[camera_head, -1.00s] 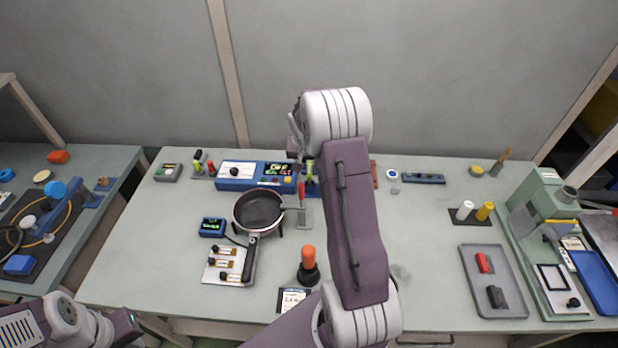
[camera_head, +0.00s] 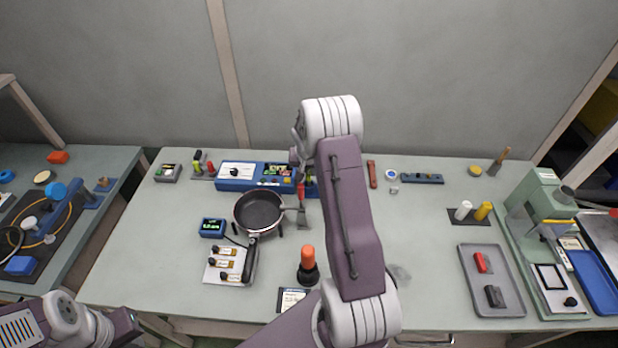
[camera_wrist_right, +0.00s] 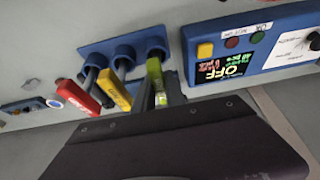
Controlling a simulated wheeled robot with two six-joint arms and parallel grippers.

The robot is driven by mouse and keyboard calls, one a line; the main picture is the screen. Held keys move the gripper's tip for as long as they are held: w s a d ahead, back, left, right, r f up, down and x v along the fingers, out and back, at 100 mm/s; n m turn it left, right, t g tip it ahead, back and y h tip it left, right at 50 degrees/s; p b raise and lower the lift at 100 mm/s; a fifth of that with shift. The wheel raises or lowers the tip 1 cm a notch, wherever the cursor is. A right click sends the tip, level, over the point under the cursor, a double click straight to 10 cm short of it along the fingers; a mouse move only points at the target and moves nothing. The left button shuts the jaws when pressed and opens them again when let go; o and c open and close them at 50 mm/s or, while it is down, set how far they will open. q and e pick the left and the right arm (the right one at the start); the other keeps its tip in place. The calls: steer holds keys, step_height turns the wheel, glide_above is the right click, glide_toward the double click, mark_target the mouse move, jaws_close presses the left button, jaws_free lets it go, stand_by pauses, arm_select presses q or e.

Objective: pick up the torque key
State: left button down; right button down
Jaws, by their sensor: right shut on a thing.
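A blue rack (camera_wrist_right: 95,47) in the right wrist view has three round sockets. Keys with a red handle (camera_wrist_right: 76,98), a yellow handle (camera_wrist_right: 114,90) and a green handle (camera_wrist_right: 154,72) stand in or at them. My right gripper (camera_wrist_right: 158,90) is shut on the green-handled key, close beside its socket. The handle labels are too small to read, so I cannot tell which name it bears. In the head view my right arm hides most of the rack and the fingertips. My left arm shows at the lower left, its fingers out of view.
The blue console (camera_head: 238,178) stands directly beside the rack. A pan (camera_head: 259,212), an orange-handled tool (camera_head: 307,262) and a grey tray (camera_head: 493,280) are on the table (camera_head: 420,225). The table right of my arm has free room.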

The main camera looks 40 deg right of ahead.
step_height(320, 180, up, 10)
steer(key=shift+r, duration=0.1)
steer(key=c, duration=2)
jaws_free()
jaws_close()
steer(key=shift+a, duration=0.1)
